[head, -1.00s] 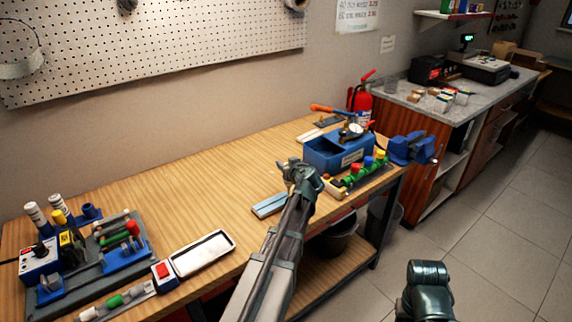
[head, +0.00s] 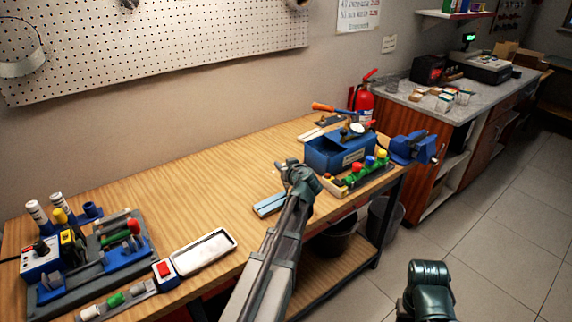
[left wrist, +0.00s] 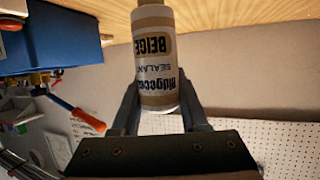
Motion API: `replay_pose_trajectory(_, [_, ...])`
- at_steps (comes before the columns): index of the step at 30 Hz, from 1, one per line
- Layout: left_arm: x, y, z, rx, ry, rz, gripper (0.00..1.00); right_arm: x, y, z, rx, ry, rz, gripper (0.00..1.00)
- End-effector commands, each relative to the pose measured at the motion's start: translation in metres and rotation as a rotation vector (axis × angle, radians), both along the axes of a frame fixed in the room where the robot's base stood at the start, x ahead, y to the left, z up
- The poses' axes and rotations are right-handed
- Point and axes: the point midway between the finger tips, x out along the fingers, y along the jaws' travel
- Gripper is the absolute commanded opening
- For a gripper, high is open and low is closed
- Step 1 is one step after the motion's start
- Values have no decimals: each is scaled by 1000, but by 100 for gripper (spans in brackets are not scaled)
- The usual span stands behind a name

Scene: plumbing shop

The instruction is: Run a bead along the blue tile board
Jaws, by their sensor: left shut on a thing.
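The blue tile board (head: 269,205) lies on the wooden bench near its front edge, light blue with a pale strip along it. My left gripper (head: 287,167) is above the bench, a little behind and right of the board. In the left wrist view it is shut on a sealant bottle (left wrist: 156,62), white and tan with a "BEIGE" label. The bottle's tip end runs out of the top of that view, so I cannot tell whether it touches anything. In the head view the bottle is not clearly visible.
A blue toolbox (head: 338,152) with a gauge stands just right of my left gripper, beside a rack of coloured valves (head: 357,174). A blue vise (head: 411,148) is at the bench's right end. A white tray (head: 204,250) lies left of the board. The bench's back middle is clear.

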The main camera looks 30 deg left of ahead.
Motion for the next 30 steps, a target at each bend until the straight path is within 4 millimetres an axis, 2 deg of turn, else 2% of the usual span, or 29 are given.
replay_pose_trajectory(14, [-6, 3, 0, 0, 0, 0, 13, 0, 0, 0, 0, 0, 0, 50])
replay_pose_trajectory(15, [-6, 3, 0, 0, 0, 0, 36, 0, 0, 0, 0, 0, 0, 50])
replay_pose_trajectory(19, [-7, 3, 0, 0, 0, 0, 13, 0, 0, 0, 0, 0, 0, 50])
replay_pose_trajectory(30, [-16, 7, 0, 0, 0, 0, 13, 0, 0, 0, 0, 0, 0, 50])
